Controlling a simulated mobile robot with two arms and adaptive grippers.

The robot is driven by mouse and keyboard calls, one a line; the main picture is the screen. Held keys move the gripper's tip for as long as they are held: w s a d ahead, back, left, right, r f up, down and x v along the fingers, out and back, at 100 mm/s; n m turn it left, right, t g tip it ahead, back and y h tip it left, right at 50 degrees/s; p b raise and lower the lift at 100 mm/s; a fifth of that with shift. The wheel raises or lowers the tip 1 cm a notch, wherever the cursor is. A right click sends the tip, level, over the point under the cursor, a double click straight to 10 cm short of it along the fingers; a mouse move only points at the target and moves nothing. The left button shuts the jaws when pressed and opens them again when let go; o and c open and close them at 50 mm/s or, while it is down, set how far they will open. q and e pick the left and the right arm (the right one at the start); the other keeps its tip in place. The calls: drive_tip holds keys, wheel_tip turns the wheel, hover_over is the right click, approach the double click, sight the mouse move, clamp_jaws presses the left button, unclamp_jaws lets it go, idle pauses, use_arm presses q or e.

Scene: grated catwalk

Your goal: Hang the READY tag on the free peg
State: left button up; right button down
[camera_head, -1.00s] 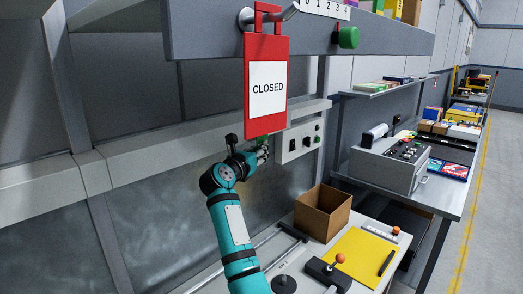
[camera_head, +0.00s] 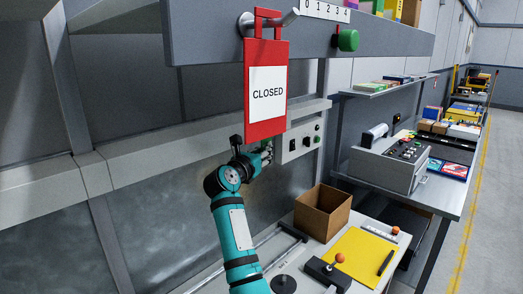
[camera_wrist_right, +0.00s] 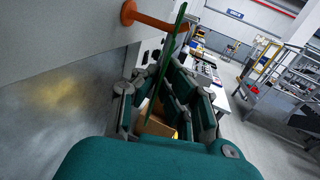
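My right gripper (camera_head: 268,152) is beside the lower right edge of the red CLOSED tag (camera_head: 267,95), which hangs from a pale peg (camera_head: 292,17) on the shelf beam. In the right wrist view, a thin green tag (camera_wrist_right: 167,62) stands nearly edge-on between my right fingers (camera_wrist_right: 157,78), which look closed on it. Its face and any lettering are hidden. An orange peg (camera_wrist_right: 150,20) juts from a grey panel towards the green tag's upper part. I cannot tell whether they touch. My left gripper is out of view.
A switch box (camera_head: 299,142) is on the rail behind my gripper. Below are an open cardboard box (camera_head: 322,212) and a yellow sheet (camera_head: 357,255) on the bench.

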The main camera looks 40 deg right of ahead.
drive_tip(key=shift+s+r+p, duration=0.35)
drive_tip(key=shift+s+p, duration=0.05)
drive_tip(key=shift+s, duration=0.35)
drive_tip(key=shift+s+d, duration=0.1)
drive_tip(key=shift+s, duration=0.05)
drive_tip(key=shift+s+d+p, duration=0.15)
drive_tip(key=shift+s+p, duration=0.6)
drive_tip(key=shift+s, duration=1.3)
